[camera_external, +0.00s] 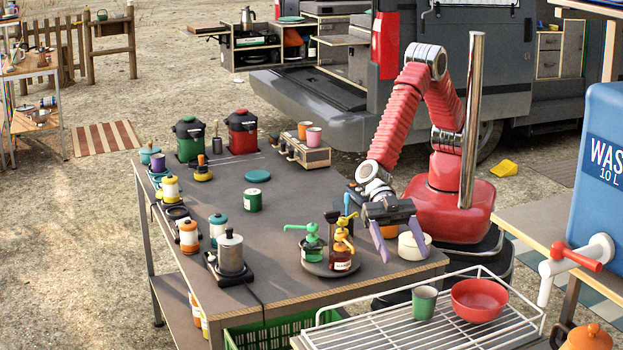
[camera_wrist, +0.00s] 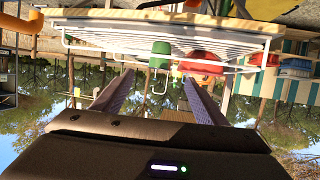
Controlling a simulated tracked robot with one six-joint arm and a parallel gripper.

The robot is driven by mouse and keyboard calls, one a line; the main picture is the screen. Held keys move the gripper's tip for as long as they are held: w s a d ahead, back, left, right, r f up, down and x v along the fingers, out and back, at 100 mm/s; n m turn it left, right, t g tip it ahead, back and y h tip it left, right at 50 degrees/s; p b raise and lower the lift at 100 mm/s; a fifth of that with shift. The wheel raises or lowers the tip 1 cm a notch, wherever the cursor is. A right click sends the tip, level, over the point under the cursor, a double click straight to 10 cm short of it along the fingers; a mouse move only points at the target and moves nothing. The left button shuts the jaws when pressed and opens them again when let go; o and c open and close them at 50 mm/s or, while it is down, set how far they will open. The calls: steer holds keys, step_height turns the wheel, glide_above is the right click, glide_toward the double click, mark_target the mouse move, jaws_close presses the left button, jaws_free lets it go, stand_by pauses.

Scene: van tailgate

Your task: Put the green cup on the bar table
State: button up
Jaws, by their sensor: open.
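The green cup (camera_external: 424,302) stands on a white wire rack (camera_external: 365,331) at the front right, beside a red bowl (camera_external: 478,299). My gripper (camera_external: 404,250) is open and empty above the right end of the dark table (camera_external: 290,215), behind and above the cup and apart from it. In the wrist view, which looks upside down, the cup (camera_wrist: 159,55) shows beyond and between the open fingers (camera_wrist: 157,80). I cannot tell which table is the bar table.
Syrup pump bottles (camera_external: 312,245) stand left of my gripper, and a cream pot (camera_external: 413,247) is close by its fingers. A moka pot (camera_external: 230,253) and several jars crowd the dark table. A blue water tank (camera_external: 600,165) stands at the right.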

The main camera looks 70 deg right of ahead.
mark_target(421, 287)
steer(key=x, duration=0.8)
steer(key=shift+s+a, duration=0.1)
steer(key=shift+a, duration=0.2)
steer(key=shift+x, duration=2.55)
steer(key=shift+s+r, duration=0.15)
steer(key=shift+c, duration=0.6)
steer(key=c, duration=1.1)
steer(key=shift+r, duration=0.1)
